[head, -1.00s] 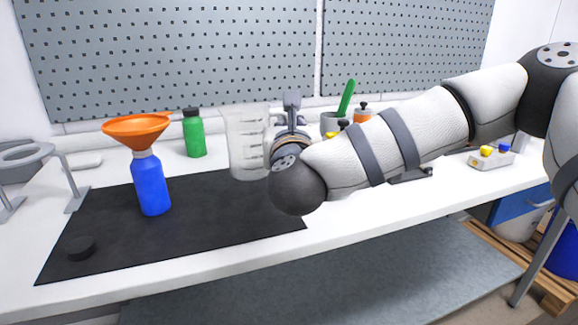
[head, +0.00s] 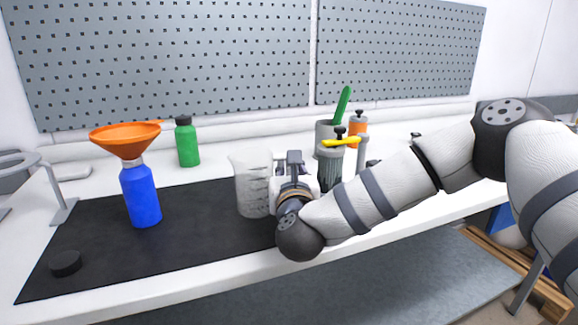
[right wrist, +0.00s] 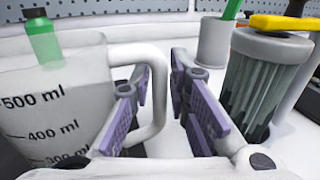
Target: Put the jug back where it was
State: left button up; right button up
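The clear jug (head: 252,188) stands upright on the right part of the black mat (head: 200,240). It fills the left of the right wrist view (right wrist: 45,110), with its 500 and 400 ml marks showing and its handle facing my right gripper (right wrist: 160,80). The gripper's fingers are apart, with the outer bar of the handle (right wrist: 157,100) between them. The left finger in that view reaches inside the handle loop; the other is clear of the handle. My left gripper is out of view.
A blue bottle (head: 142,200) with an orange funnel (head: 125,137) stands left on the mat, near a black cap (head: 66,263). A green bottle (head: 187,145) stands behind. A grey container with a yellow-handled top (head: 330,168) stands close right of my gripper.

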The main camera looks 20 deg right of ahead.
jog(key=shift+o, duration=0.2)
jog(key=shift+r, duration=0.1)
jog(key=shift+s+r, duration=0.1)
jog(key=shift+r, duration=0.15)
jog(key=p+v, duration=0.1)
jog(key=v, duration=1)
jog(key=shift+s+a+f, duration=0.1)
jog(key=shift+s+a, duration=0.1)
jog(key=shift+s, duration=0.2)
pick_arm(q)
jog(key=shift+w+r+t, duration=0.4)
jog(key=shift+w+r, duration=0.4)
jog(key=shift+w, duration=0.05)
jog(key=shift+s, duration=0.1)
pick_arm(e)
jog(key=shift+f, duration=0.15)
